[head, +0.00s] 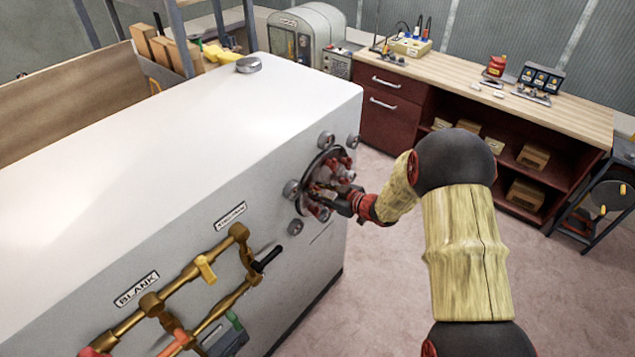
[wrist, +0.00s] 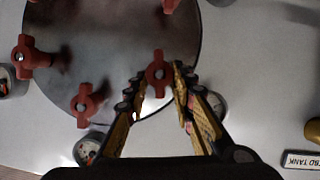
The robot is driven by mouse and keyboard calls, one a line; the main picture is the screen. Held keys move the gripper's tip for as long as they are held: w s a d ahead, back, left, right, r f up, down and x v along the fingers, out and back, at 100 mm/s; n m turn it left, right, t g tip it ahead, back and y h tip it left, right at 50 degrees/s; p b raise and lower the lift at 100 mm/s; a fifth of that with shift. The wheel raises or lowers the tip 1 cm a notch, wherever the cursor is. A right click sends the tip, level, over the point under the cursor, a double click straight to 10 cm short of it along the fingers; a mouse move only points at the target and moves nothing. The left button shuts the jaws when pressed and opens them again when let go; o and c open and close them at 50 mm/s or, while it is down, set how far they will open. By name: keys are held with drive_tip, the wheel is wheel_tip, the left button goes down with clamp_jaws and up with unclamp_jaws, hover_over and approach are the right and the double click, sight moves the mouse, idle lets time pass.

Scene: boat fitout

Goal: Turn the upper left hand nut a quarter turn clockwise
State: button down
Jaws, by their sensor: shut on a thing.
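The round dark metal cover (wrist: 110,50) with several red winged nuts fills the upper left of the wrist view. Other red nuts stand at the left (wrist: 30,56), lower left (wrist: 86,103) and top (wrist: 170,4). In the head view my gripper (head: 345,200) reaches the cover from the right and hides part of it.
Round gauges (head: 291,189) surround the cover. Brass pipes with a yellow-handled valve (head: 205,269) run along the cabinet side at lower left. A wooden workbench (head: 490,85) with tools stands behind. The floor (head: 385,290) right of the cabinet is clear.

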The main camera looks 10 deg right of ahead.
drive_tip(key=shift+d+m+p, duration=0.1)
drive_tip(key=shift+m+p, duration=0.3)
drive_tip(key=shift+p, duration=0.3)
drive_tip(key=shift+f+g, duration=0.1)
drive_tip(key=shift+g, duration=0.2)
drive_tip(key=c, duration=1.7)
unclamp_jaws()
drive_tip(key=shift+o, duration=0.2)
drive_tip(key=shift+y, duration=0.3)
drive_tip(key=v, duration=1.2)
